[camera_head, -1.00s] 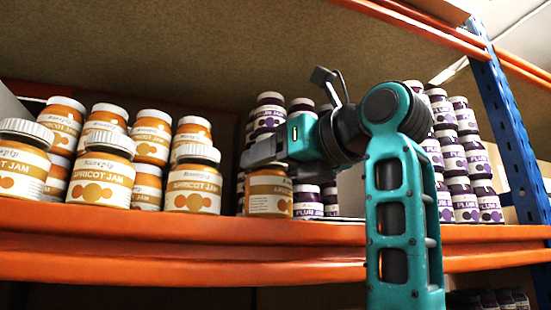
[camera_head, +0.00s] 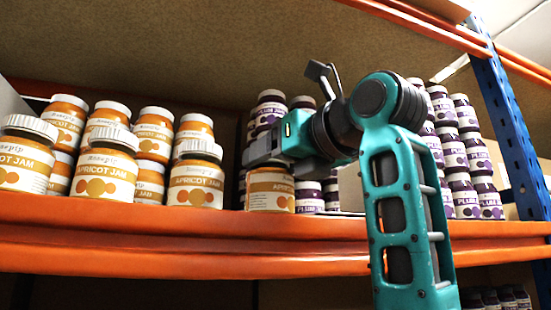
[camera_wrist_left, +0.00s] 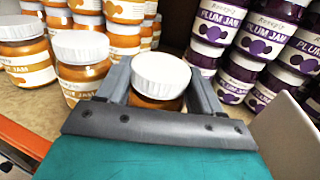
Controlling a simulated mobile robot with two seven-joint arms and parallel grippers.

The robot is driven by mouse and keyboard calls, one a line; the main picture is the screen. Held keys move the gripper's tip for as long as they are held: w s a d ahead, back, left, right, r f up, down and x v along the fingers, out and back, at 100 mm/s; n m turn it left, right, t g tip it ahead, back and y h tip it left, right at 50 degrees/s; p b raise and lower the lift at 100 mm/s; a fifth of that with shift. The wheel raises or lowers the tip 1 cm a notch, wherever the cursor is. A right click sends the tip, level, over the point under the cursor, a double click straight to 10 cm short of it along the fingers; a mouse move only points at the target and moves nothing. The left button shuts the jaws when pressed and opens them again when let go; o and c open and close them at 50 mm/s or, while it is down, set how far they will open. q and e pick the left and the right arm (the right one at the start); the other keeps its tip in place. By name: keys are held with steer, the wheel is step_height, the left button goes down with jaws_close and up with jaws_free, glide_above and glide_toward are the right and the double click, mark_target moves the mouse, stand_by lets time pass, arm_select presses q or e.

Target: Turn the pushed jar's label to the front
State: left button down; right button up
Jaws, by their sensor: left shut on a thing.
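The held apricot jam jar (camera_head: 270,190) stands at the right end of the apricot row, near the shelf's front edge. My left gripper (camera_head: 266,153) is shut on it from above, around its upper part, and hides its lid in the head view. Its label shows a pale panel with small print at the left and part of the orange dots at the right. No full jam name shows on it there. In the left wrist view, its white lid (camera_wrist_left: 160,74) lies between the two fingers. My right gripper is not in view.
Another apricot jar (camera_head: 195,178) stands just left of the held jar, its label facing out. Several plum jars (camera_head: 470,170) are stacked at the right and behind. An orange beam (camera_head: 180,235) edges the shelf. A cardboard panel (camera_wrist_left: 285,128) stands at the right.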

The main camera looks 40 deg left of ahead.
arm_select(q)
steer(key=shift+c, duration=0.4)
jaws_free()
steer(key=shift+f, duration=0.15)
steer(key=shift+d, duration=0.1)
steer(key=s+d, duration=0.2)
steer(key=d, duration=1)
steer(key=shift+s+d, duration=0.15)
steer(key=shift+d, duration=0.1)
